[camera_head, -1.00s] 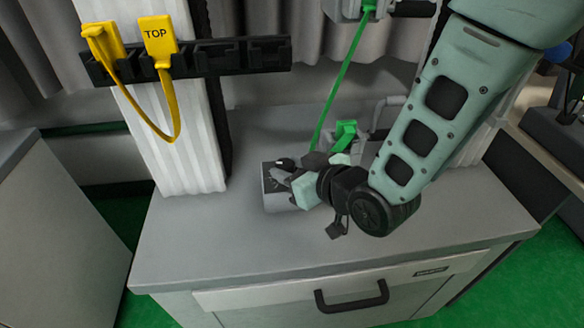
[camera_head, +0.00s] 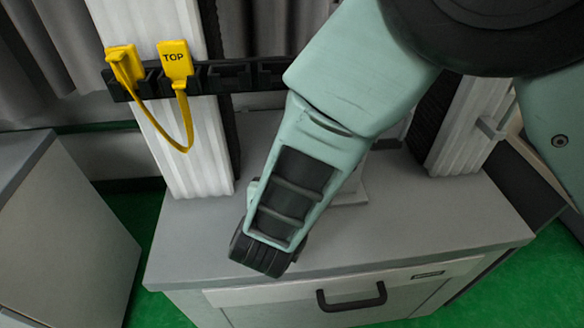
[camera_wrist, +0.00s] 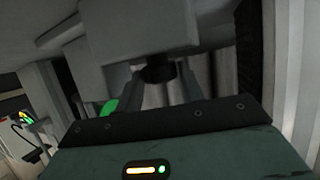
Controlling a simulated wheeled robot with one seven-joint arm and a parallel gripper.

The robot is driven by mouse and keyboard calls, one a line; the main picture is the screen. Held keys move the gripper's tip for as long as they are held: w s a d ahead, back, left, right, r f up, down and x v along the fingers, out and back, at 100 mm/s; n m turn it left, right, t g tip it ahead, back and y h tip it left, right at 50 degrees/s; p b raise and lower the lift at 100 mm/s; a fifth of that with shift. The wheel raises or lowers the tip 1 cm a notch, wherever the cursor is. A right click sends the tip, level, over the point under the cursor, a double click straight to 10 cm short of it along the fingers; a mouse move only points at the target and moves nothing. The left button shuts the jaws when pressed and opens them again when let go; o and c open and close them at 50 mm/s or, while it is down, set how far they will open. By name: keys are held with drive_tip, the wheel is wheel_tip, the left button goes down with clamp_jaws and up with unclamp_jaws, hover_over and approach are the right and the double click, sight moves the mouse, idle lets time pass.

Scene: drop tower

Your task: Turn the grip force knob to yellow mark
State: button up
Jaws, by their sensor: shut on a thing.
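In the wrist view, a grey box (camera_wrist: 120,38) fills the upper middle, with a small dark knob (camera_wrist: 158,73) on its near side. I take this knob to be the grip force knob. My gripper (camera_wrist: 158,84) is shut on it, with a grey finger on either side. The knob's dial face, pointer and yellow mark do not show, so I cannot tell its setting. In the head view, my arm hides the gripper, the knob and the box.
A grey cabinet top (camera_head: 440,215) has free room to the right of my arm. Yellow straps (camera_head: 176,62), one marked TOP, hang on a black rack (camera_head: 226,76) at the upper left. A white ribbed column (camera_head: 192,140) stands below it. A green thing (camera_wrist: 109,107) shows beside the gripper.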

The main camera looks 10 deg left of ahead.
drive_tip(key=m+h+p, duration=0.2)
drive_tip(key=h, duration=0.1)
drive_tip(key=shift+a+r+m, duration=0.15)
drive_tip(key=shift+a+m, duration=0.15)
drive_tip(key=shift+a, duration=0.05)
drive_tip(key=shift+w+a+m+g+h+p, duration=0.15)
drive_tip(key=shift+m+g+h+p, duration=0.6)
drive_tip(key=shift+m+h, duration=0.8)
drive_tip(key=shift+h, duration=0.25)
drive_tip(key=o, duration=1)
drive_tip(key=v, duration=1.7)
drive_tip(key=shift+a+r, duration=0.1)
drive_tip(key=shift+a, duration=0.05)
